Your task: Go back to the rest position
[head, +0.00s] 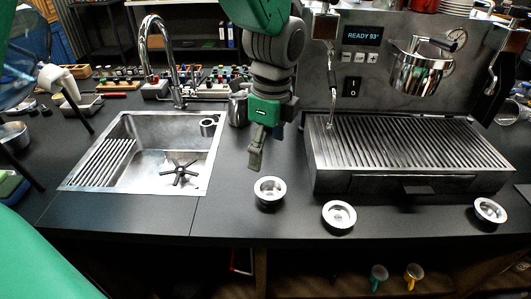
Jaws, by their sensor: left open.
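My left gripper (255,158) hangs down from the top middle, above the black counter (225,215) between the sink and the espresso machine. Its jaws are open and I see nothing held in them, though they show nearly edge-on. A small round metal cup (270,190) sits on the counter just in front of and below the gripper, apart from it. My right gripper is out of the picture.
The sink (150,150) is to the left, with a curved faucet (160,50). The espresso machine's drip tray (405,145) is to the right. Two more round metal cups (339,215) (489,211) sit along the front edge. A steel pitcher (238,110) stands behind the gripper.

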